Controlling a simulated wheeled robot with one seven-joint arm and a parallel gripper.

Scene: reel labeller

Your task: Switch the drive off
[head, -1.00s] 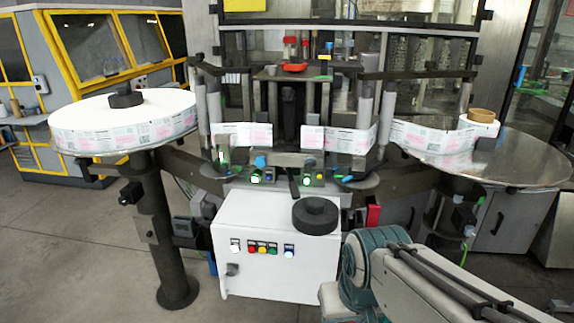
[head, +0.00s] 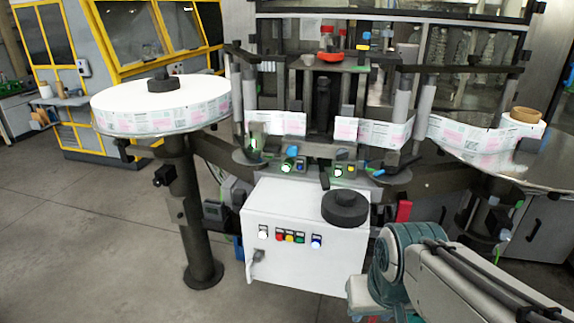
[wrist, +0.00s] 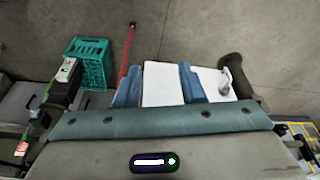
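The white control cabinet (head: 300,262) stands under the labeller and is seen on its front face. A row of small lamps or buttons (head: 289,237) is on that face: white, red, yellow, green and a blue-white one. Below them at the left is a grey switch handle (head: 257,256); its exact setting is too small to read. In the wrist view the white cabinet (wrist: 163,84) lies beyond my gripper (wrist: 160,88), with a grey handle (wrist: 226,80) to the right. The two blue fingers are apart with nothing seen between them. My fingertips are hidden in the head view.
A black round knob-like weight (head: 345,208) sits on the cabinet top. The label reel (head: 160,108) stands on a dark post (head: 188,220) at the left. A green crate (wrist: 90,62) shows in the wrist view. The floor at the front left is clear.

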